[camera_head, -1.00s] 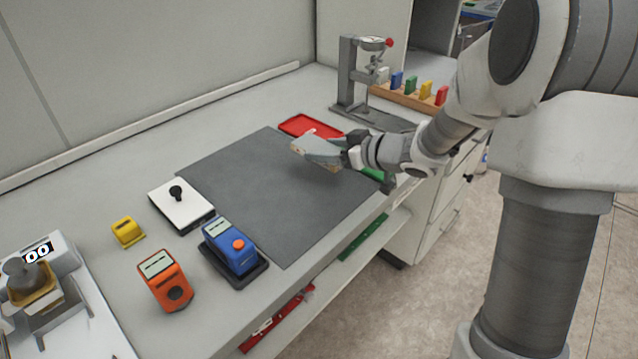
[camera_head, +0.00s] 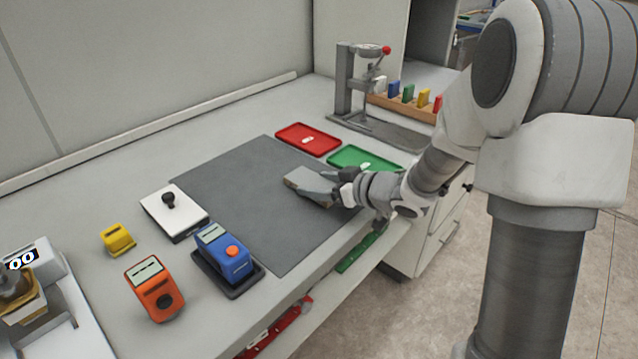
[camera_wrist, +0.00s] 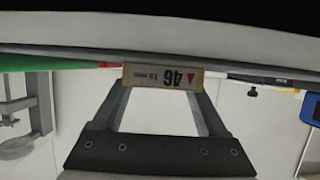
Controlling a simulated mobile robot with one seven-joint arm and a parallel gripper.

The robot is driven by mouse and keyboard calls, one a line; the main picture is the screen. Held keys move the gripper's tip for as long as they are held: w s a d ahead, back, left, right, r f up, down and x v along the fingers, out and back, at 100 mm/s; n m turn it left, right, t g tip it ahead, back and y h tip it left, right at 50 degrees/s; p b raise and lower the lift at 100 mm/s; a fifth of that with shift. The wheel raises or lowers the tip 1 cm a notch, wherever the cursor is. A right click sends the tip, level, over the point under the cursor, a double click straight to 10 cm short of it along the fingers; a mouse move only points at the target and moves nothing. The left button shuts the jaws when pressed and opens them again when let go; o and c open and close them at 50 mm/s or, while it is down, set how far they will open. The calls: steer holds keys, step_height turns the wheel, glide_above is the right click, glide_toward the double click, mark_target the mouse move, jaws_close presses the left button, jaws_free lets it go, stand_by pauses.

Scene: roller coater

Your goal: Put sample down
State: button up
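The sample, a flat grey slab with a tan edge (camera_head: 305,183), is at the end of my gripper (camera_head: 338,188), over the right part of the dark grey mat (camera_head: 235,190). In the wrist view the sample's labelled edge (camera_wrist: 162,76), reading "46" upside down, sits between the two fingertips of my gripper (camera_wrist: 161,85). My gripper is shut on it. The sample is low over the mat; I cannot tell whether it touches. The fingers are partly hidden in the head view.
A red tray (camera_head: 308,139) and a green tray (camera_head: 365,158) lie behind the mat. A press stand (camera_head: 345,85) and a rack of coloured blocks (camera_head: 402,104) stand farther back. A blue device (camera_head: 222,255), white plate (camera_head: 174,210) and orange device (camera_head: 154,288) stand left.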

steer(key=o, duration=0.3)
steer(key=shift+r, duration=0.2)
steer(key=p+v, duration=0.3)
steer(key=v, duration=0.8)
steer(key=shift+d+r, duration=0.1)
steer(key=shift+r, duration=0.1)
steer(key=shift+s+d, duration=0.2)
steer(key=shift+w+d+r, duration=0.15)
steer(key=shift+d+r, duration=0.1)
steer(key=shift+r, duration=0.05)
steer(key=s+d+r+m+t+h, duration=0.25)
steer(key=d+r+m+h, duration=0.35)
steer(key=d+r+h, duration=0.4)
steer(key=s+a+m+g, duration=0.1)
steer(key=s+a+g, duration=0.1)
steer(key=s, duration=0.4)
steer(key=s+a+f+m+g, duration=0.1)
steer(key=s+a+g, duration=0.1)
steer(key=s, duration=0.5)
steer(key=s+a+m+g, duration=0.1)
steer(key=s+a+g, duration=0.1)
steer(key=s, duration=0.4)
steer(key=shift+s+a+f+g, duration=0.25)
steer(key=shift+a+f, duration=0.15)
steer(key=shift+a, duration=0.3)
